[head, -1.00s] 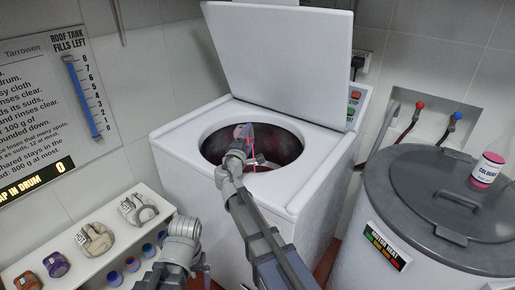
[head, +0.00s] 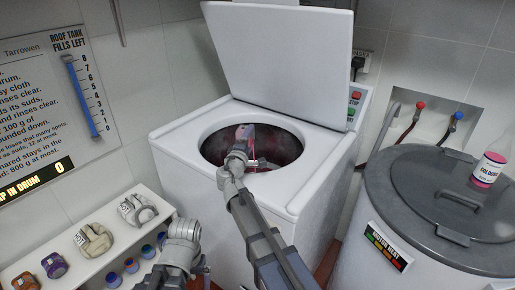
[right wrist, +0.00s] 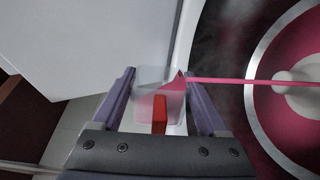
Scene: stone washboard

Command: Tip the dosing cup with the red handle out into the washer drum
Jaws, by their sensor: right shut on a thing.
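My right gripper (head: 243,148) is over the round opening of the washer drum (head: 212,147). It is shut on the dosing cup (head: 243,131), a clear cup with a red handle (right wrist: 159,113) between the fingers in the right wrist view. The cup is tilted, with pink stuff at its lip. A thin pink stream runs from the lip into the drum, whose pink inside (right wrist: 285,118) and pale centre post show there. My left arm shows at lower left in the head view, but its gripper jaws do not show.
The washer's white lid (head: 283,60) stands open behind the drum. The drum display (head: 40,180) reads 0.

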